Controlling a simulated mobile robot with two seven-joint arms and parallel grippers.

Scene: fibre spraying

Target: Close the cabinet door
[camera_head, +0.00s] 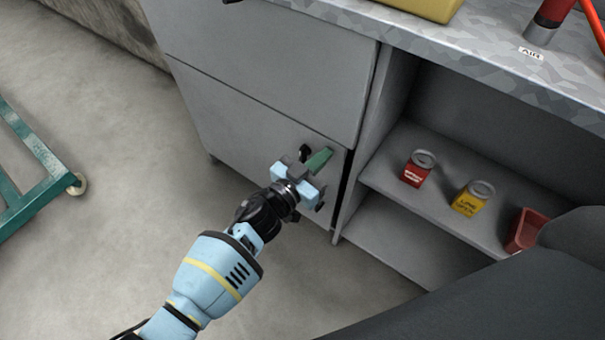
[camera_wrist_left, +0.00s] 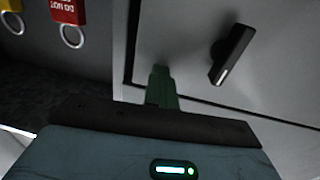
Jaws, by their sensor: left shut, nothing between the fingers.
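The grey cabinet has a lower door (camera_head: 235,125) with a dark handle (camera_head: 305,152) near its upper right corner. The door looks nearly flush with the front, and a dark gap runs along its right edge. My left gripper (camera_head: 318,160) is shut and empty, with its green fingertips at the door's face beside the handle. In the left wrist view, the fingertips (camera_wrist_left: 161,85) point at the door panel (camera_wrist_left: 175,30), and the handle (camera_wrist_left: 232,54) stands to their right. I cannot tell whether they touch the panel. My right gripper is out of view.
An open shelf (camera_head: 385,185) right of the door holds a red labelled item (camera_head: 416,172), a yellow one (camera_head: 468,202) and a red bin (camera_head: 524,230). The countertop (camera_head: 450,35) overhangs it. A green wheeled frame (camera_head: 40,190) stands at the left. Floor between is clear.

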